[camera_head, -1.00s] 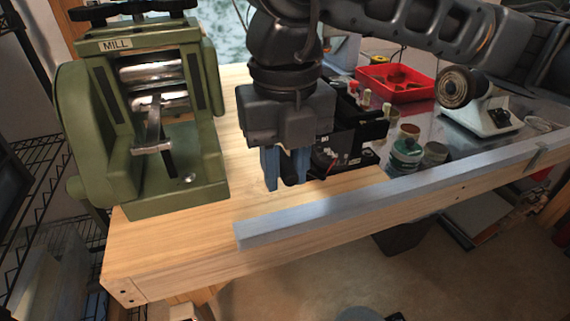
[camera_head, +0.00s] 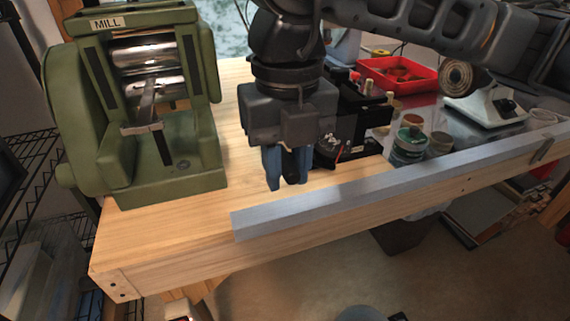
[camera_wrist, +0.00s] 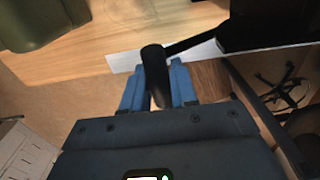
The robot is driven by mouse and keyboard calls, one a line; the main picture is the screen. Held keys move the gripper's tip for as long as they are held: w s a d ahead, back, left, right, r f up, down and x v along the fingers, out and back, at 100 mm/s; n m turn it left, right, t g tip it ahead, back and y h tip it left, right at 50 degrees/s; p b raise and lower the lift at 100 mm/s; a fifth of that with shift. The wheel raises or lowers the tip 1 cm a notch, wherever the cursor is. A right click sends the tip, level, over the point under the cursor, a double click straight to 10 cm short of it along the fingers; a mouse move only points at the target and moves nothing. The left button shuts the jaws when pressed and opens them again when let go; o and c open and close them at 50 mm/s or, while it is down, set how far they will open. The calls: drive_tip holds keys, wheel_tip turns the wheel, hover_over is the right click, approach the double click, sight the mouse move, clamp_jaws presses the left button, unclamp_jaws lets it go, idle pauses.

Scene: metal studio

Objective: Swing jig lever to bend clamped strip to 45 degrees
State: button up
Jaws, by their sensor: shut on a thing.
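The black bending jig (camera_head: 352,130) sits on the wooden bench just right of and behind my gripper (camera_head: 288,184). In the wrist view, the jig's dark body (camera_wrist: 270,22) is at the upper right. A thin lever arm (camera_wrist: 192,43) runs from it to a black lever grip (camera_wrist: 154,72). My gripper's blue fingers (camera_wrist: 158,92) are shut around this grip, one on each side. The head view also shows the dark grip low between the fingers. I cannot make out the clamped strip or its bend angle; the gripper and jig body hide that area.
A green rolling mill (camera_head: 165,150) stands at the left of the bench (camera_head: 150,235). A grey metal bar (camera_head: 330,203) runs along the front edge. Jars (camera_head: 410,142), a red tray (camera_head: 400,76) and a white scale (camera_head: 485,105) are to the right.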

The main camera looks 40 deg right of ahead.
drive_tip(key=shift+w+d, duration=0.1)
drive_tip(key=shift+d, duration=0.25)
drive_tip(key=shift+d+f+b, duration=0.3)
drive_tip(key=shift+f+b, duration=0.6)
drive_tip(key=shift+b, duration=0.4)
drive_tip(key=shift+o, duration=0.2)
drive_tip(key=shift+d+f+b, duration=0.15)
drive_tip(key=shift+f+b, duration=0.3)
drive_tip(key=shift+b, duration=0.35)
drive_tip(key=shift+r, duration=0.15)
drive_tip(key=o, duration=0.7)
drive_tip(key=shift+d, duration=0.1)
drive_tip(key=shift+o, duration=1)
drive_tip(key=shift+s, duration=0.2)
